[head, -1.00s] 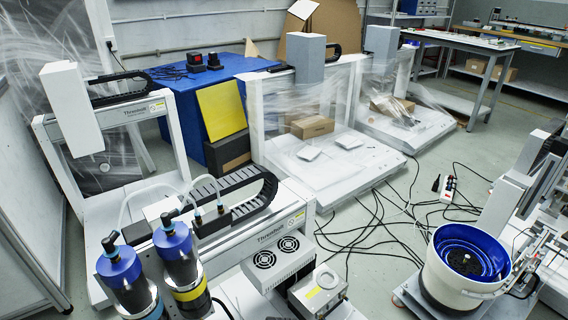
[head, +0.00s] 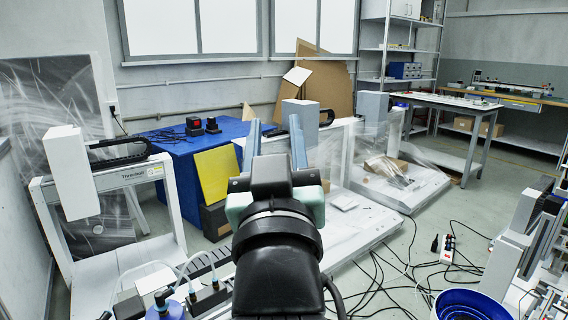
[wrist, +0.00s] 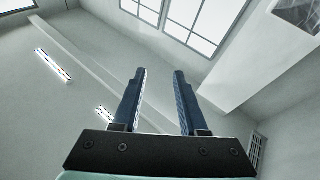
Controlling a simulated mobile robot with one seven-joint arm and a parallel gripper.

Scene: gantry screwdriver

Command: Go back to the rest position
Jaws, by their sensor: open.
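My gripper (head: 275,142) stands in the middle of the head view, pointing up and away from me. Its two blue fingers are spread apart with nothing between them. In the wrist view my gripper (wrist: 158,100) also shows open and empty, with only ceiling, wall and windows beyond it. My dark wrist and arm hide part of the floor and the gantry machines behind.
A white gantry machine (head: 170,210) stands at the left. A blue table (head: 170,150) and yellow panel (head: 216,174) are behind. Wrapped gantries (head: 385,185) stand right of my arm. Cables and a power strip (head: 446,248) lie on the floor. A blue bowl feeder (head: 475,306) is at lower right.

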